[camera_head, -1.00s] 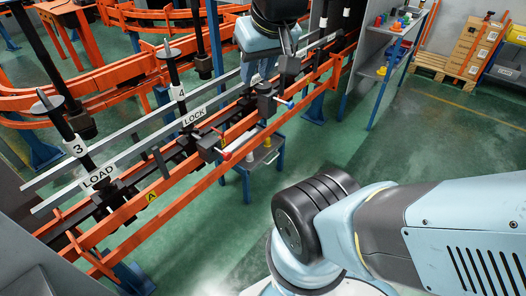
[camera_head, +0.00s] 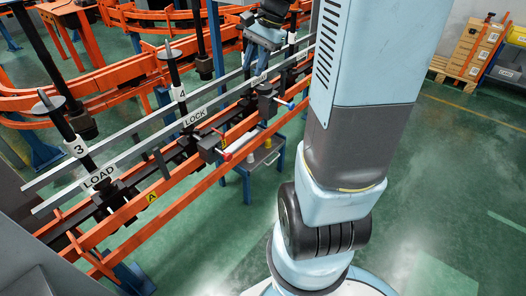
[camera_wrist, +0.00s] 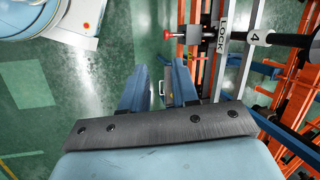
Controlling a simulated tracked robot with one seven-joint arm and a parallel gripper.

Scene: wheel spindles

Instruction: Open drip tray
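I cannot identify the drip tray for sure. A small pale, handle-like piece (camera_wrist: 162,88) shows in the wrist view, between the two blue fingers of my gripper (camera_wrist: 160,78). The fingers stand apart with a gap and nothing is visibly held. I cannot tell how far below them the piece lies.
Boxes (camera_head: 470,48) stand far right. Green floor at right is open.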

